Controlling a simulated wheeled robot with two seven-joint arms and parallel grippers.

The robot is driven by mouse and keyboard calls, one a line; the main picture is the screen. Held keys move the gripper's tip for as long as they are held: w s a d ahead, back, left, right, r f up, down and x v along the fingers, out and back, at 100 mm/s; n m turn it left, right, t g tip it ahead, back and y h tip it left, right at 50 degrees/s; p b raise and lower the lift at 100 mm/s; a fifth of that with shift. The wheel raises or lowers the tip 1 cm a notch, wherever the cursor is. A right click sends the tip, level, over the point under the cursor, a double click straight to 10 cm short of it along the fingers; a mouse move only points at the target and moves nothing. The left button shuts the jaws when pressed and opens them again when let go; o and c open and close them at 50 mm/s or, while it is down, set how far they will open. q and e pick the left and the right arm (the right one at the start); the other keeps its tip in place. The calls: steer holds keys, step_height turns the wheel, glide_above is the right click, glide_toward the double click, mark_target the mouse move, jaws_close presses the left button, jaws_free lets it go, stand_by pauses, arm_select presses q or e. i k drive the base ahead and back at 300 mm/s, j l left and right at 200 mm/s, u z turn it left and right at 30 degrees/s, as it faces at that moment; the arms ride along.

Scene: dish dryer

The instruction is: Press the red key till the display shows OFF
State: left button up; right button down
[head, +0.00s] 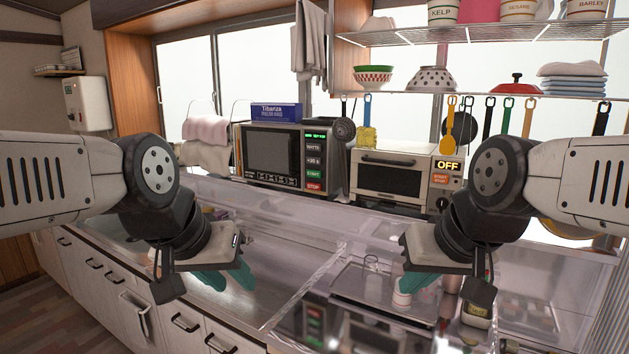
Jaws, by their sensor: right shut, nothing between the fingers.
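A white dish dryer (392,178) stands on the back counter, right of the middle. The display (448,165) on its right side reads OFF. An orange-red key (440,180) sits just below that display, with a dark knob under it. My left gripper (222,280) hangs over the counter on the left, its two teal fingers apart and empty. My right gripper (418,282) is shut and empty, in front of and below the dryer, well clear of the key.
A microwave (285,155) with a green START key and a red STOP key (313,186) stands left of the dryer. A clear raised ledge (290,212) runs in front of both. Utensils (505,118) hang under the shelf at right.

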mark_target(313, 186)
steer(key=i+j+z, duration=0.1)
steer(key=j, duration=0.25)
steer(key=i+j+z, duration=0.15)
steer(key=j, duration=0.25)
steer(key=i+j+z, duration=0.1)
steer(key=j, duration=0.3)
steer(key=i, duration=0.1)
